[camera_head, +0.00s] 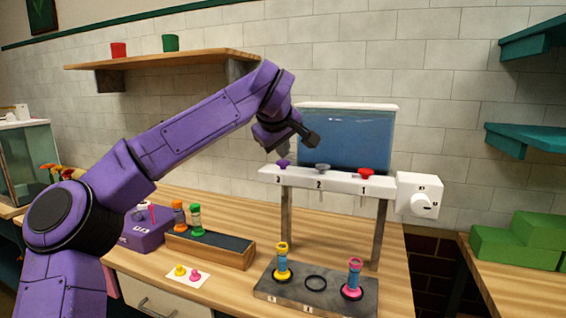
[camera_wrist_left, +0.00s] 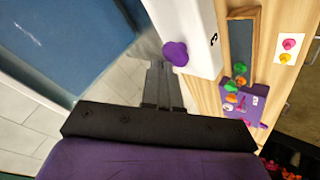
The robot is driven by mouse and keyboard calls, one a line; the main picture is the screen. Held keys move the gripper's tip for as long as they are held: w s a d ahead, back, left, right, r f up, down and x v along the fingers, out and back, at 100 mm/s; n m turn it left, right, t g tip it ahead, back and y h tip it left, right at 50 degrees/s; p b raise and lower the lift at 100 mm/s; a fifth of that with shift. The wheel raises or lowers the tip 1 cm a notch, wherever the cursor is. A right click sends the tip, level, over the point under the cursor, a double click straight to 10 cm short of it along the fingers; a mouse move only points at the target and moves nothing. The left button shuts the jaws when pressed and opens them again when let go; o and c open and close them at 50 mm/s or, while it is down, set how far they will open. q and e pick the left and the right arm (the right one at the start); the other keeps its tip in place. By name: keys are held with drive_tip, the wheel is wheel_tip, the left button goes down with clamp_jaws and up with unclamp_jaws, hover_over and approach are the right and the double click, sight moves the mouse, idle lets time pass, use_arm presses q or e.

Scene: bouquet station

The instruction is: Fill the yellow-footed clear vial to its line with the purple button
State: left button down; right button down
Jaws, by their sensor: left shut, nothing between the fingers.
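The yellow-footed vial (camera_head: 282,262) stands upright at the left position of the grey base plate (camera_head: 315,304); its liquid level and line are too small to read. The purple button (camera_head: 283,163) is on the white bar (camera_head: 340,182) above it, by the number 3. It also shows in the left wrist view (camera_wrist_left: 175,53). My left gripper (camera_head: 284,152) is shut and empty, pointing down just above the purple button. In the wrist view its fingers (camera_wrist_left: 158,82) are close beside the button; I cannot tell whether they touch it. My right gripper is out of view.
Grey (camera_head: 322,167) and red (camera_head: 366,173) buttons share the bar, before a blue water tank (camera_head: 345,140). A white dial box (camera_head: 419,195) is at its right end. A pink-footed vial (camera_head: 353,280) stands right; the middle ring (camera_head: 316,284) is empty.

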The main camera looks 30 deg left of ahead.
sight(281, 162)
use_arm(q)
drive_tip(key=shift+f+b, duration=0.3)
drive_tip(key=shift+f, duration=0.3)
idle(0.7)
idle(0.3)
drive_tip(key=shift+r+p, duration=1.05)
drive_tip(key=shift+p, duration=0.25)
wheel_tip(281, 162, up, 5)
drive_tip(key=p, duration=0.6)
drive_tip(key=shift+a, duration=0.1)
idle(0.8)
